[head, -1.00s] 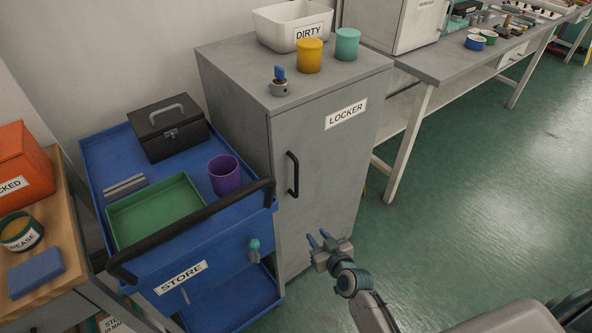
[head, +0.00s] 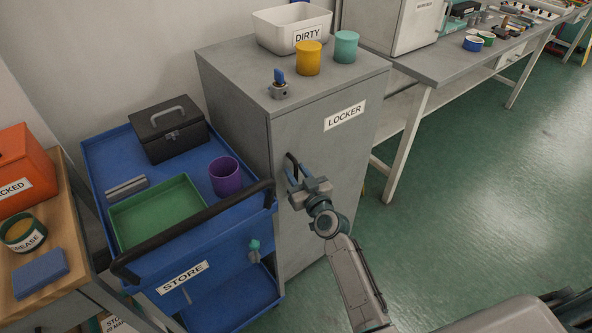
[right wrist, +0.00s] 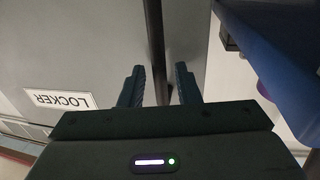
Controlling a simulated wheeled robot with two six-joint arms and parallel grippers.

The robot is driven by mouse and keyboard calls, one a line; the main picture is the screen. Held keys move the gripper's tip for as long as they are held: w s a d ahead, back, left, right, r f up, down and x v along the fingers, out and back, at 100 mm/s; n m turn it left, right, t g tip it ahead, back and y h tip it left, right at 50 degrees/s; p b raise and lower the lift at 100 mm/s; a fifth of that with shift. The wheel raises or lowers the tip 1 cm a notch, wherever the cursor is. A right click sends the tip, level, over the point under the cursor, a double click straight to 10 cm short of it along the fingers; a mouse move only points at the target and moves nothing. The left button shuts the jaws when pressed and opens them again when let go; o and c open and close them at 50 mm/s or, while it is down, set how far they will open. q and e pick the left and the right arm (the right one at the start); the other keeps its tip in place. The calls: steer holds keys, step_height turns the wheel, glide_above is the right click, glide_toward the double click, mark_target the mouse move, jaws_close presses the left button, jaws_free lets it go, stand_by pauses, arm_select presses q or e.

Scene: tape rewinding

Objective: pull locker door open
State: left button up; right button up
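The grey locker (head: 345,150) stands with its door shut, labelled LOCKER (head: 345,116). The label also shows upside down in the right wrist view (right wrist: 60,98). The black upright door handle (head: 290,160) is near the door's left edge, partly hidden by my right gripper. My right gripper (head: 294,176) is open at the handle. In the right wrist view its two fingers (right wrist: 159,84) are apart, with a dark upright bar (right wrist: 158,45), seemingly the handle, between them. I cannot tell whether they touch it. My left gripper is not in view.
A blue STORE cart (head: 225,262) with a black push bar stands close left of the locker. A white DIRTY bin (head: 270,32), a yellow cup (head: 308,58) and a teal cup (head: 346,46) stand on the locker. Green floor (head: 450,220) is clear to the right.

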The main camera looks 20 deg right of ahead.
steer(key=shift+w, duration=0.45)
steer(key=shift+c, duration=0.4)
jaws_close()
